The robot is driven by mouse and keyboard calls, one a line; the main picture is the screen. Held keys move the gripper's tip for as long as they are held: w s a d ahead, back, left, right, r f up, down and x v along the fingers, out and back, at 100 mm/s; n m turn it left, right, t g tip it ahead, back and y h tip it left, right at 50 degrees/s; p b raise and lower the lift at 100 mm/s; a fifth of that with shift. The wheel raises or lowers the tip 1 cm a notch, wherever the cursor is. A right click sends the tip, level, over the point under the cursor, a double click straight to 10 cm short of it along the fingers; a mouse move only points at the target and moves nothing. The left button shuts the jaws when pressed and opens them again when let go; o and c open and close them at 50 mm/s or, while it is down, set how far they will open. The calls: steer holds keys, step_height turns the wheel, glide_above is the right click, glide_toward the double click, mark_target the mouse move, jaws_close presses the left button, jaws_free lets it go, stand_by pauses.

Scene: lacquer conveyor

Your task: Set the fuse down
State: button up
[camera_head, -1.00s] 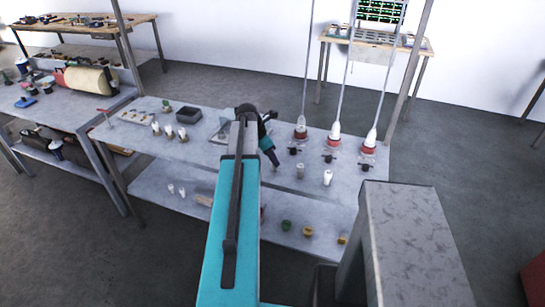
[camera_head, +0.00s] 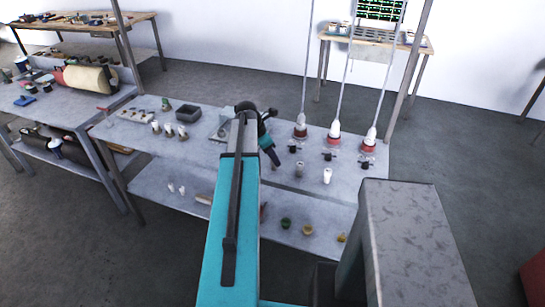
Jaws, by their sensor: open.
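My gripper (camera_head: 276,162) is over the front part of the grey workbench (camera_head: 225,160), pointing down. It is open, but its fingers are small and dark here. A short grey cylinder (camera_head: 299,169) and a white cylinder (camera_head: 327,176) stand upright on the bench just right of my gripper, apart from it. Either could be the fuse; I cannot tell which. I see nothing held between the fingers. My forearm hides part of the bench behind and below it.
Three red-and-white hanging fittings (camera_head: 333,138) on rods line the bench's right rear, with small black parts before them. A dark tray (camera_head: 188,113) and several pale cylinders (camera_head: 168,130) are at left. The lower shelf holds green and yellow cups (camera_head: 306,230).

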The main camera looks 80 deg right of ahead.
steer(key=b+v, duration=0.2)
steer(key=v, duration=1)
steer(key=shift+b, duration=0.3)
steer(key=shift+w+f, duration=0.15)
stand_by(0.4)
